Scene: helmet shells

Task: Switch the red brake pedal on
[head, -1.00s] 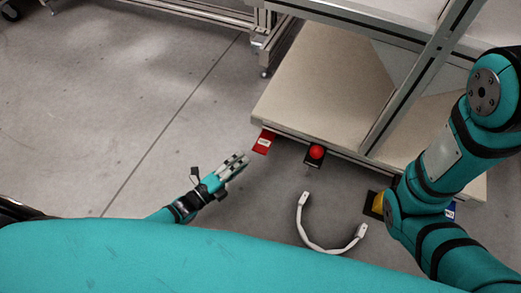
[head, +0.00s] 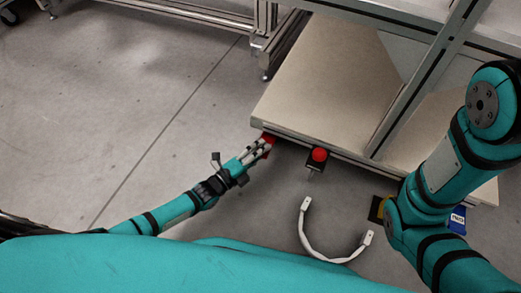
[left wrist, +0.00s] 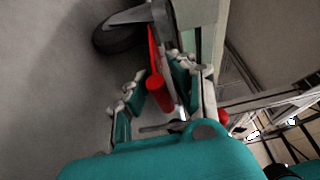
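The red brake pedal (head: 270,138) is at the low front edge of the beige platform in the head view, mostly covered by my left gripper (head: 263,148). In the left wrist view the red pedal (left wrist: 158,92) shows as a red bar with a rounded end, between the spread fingers of my left gripper (left wrist: 156,68). The fingers look open; contact with the pedal cannot be told. My right arm comes in at the right of the head view, but its gripper is not seen.
A red button on a dark box (head: 318,156) is right of the pedal. Further right are a yellow pedal (head: 378,208) and a blue one (head: 457,219). The beige platform (head: 320,85) stands behind. Floor at left is clear.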

